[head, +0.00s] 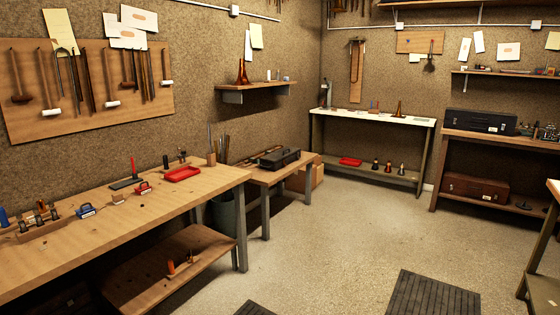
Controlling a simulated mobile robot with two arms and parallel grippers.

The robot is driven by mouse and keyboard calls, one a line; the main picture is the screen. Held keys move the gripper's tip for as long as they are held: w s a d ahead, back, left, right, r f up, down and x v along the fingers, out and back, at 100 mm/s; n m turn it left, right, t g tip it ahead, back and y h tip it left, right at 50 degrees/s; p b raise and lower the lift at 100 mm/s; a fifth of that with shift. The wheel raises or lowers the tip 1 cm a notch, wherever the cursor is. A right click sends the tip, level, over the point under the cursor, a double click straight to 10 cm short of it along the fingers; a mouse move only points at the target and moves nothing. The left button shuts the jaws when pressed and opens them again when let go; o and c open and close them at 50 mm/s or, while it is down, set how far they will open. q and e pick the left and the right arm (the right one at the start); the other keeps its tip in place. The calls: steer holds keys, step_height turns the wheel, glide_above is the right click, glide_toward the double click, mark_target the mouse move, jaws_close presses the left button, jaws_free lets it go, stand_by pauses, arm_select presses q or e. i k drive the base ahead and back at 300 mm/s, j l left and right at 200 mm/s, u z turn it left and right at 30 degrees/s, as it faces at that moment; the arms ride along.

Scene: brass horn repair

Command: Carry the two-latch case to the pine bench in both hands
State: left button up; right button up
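Several cases are in the head view. A long black case (481,121) with a small pale mark on its front lies on the wooden bench at the right. A reddish-brown case (475,187) lies on the shelf below it. A smaller dark case (280,158) sits on a low wooden bench (262,177). I cannot tell which case has two latches; the latches are too small to make out. A long pale wooden workbench (215,183), which looks like pine, runs along the left wall. Neither of my grippers is in view.
The concrete floor (320,230) is open in the middle. Dark mats (433,294) lie at the front. A white-topped table (370,116) stands at the back. Another table's edge (540,245) juts in at right. A red tray (182,174) and several tools occupy the left workbench.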

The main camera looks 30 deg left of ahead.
mark_target(184, 191)
steer(key=i+j+u, duration=0.35)
steer(key=i, duration=0.55)
steer(key=i+u, duration=0.35)
steer(key=i, duration=3.15)
steer(key=i+u, duration=0.25)
steer(key=i, duration=0.2)
steer(key=i+l+u, duration=0.25)
steer(key=i, duration=0.15)
steer(key=i+l+u, duration=0.2)
steer(key=i, duration=0.25)
